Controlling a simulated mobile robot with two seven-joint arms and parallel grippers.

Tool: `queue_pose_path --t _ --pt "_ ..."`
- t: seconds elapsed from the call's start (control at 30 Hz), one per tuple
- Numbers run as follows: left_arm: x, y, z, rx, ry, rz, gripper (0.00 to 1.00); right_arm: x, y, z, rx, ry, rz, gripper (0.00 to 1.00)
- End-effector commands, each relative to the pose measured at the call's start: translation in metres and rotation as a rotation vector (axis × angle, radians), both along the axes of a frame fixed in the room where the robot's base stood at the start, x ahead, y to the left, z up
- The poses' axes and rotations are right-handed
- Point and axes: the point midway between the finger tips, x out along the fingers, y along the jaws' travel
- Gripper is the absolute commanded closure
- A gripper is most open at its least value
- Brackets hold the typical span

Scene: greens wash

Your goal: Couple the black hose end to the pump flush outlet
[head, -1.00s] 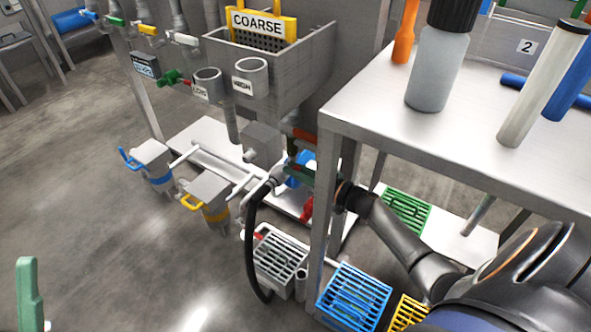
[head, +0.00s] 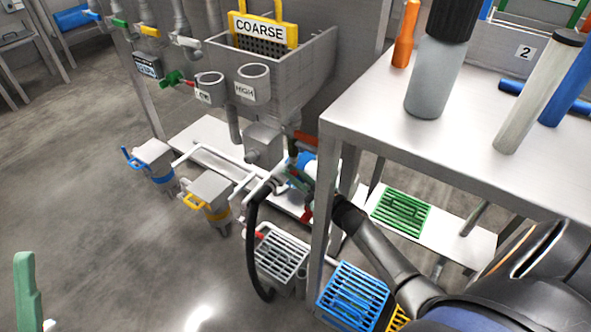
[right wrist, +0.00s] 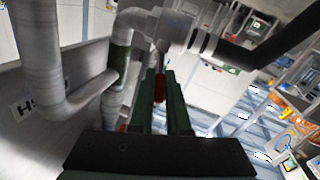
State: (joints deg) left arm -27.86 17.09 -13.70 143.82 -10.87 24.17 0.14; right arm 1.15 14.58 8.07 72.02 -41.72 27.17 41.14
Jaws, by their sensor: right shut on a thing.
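The black hose (head: 252,250) rises in a curve from beside a grey grated box in the head view. Its upper end meets grey pipe fittings under the sink. In the right wrist view the black hose (right wrist: 270,55) ends in a grey collar (right wrist: 203,42) against a grey fitting (right wrist: 172,28); whether it is locked there I cannot tell. My right gripper (head: 292,178) is by this joint. In its wrist view its green fingers (right wrist: 160,80) are shut on a small red handle (right wrist: 159,88), just below the fitting. One green finger of my left gripper (head: 28,285) shows at lower left.
A sink (head: 285,60) with a COARSE sign is behind. Blue (head: 150,160) and yellow-banded (head: 207,195) valves stand left of the joint. Floor at left is clear.

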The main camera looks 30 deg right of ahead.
Motion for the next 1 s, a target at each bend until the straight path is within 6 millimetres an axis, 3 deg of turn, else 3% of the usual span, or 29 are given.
queue_pose_path --t 0.53,0.57,0.8,1.0 --pt "0.0013 0.0005 -0.0050 0.000 0.012 0.000 0.50 -0.0005 0.0038 -0.0007 -0.068 -0.027 -0.069 1.00" --pt "0.0011 0.0003 -0.0052 0.001 0.012 -0.001 0.50 -0.0005 0.0038 -0.0007 -0.068 -0.027 -0.069 0.84" --pt "0.0011 0.0000 -0.0056 0.003 0.013 -0.002 0.50 -0.0005 0.0038 -0.0008 -0.067 -0.027 -0.069 0.57" --pt "0.0009 -0.0001 -0.0056 0.003 0.013 -0.002 0.50 -0.0005 0.0038 -0.0009 -0.067 -0.026 -0.068 0.55"
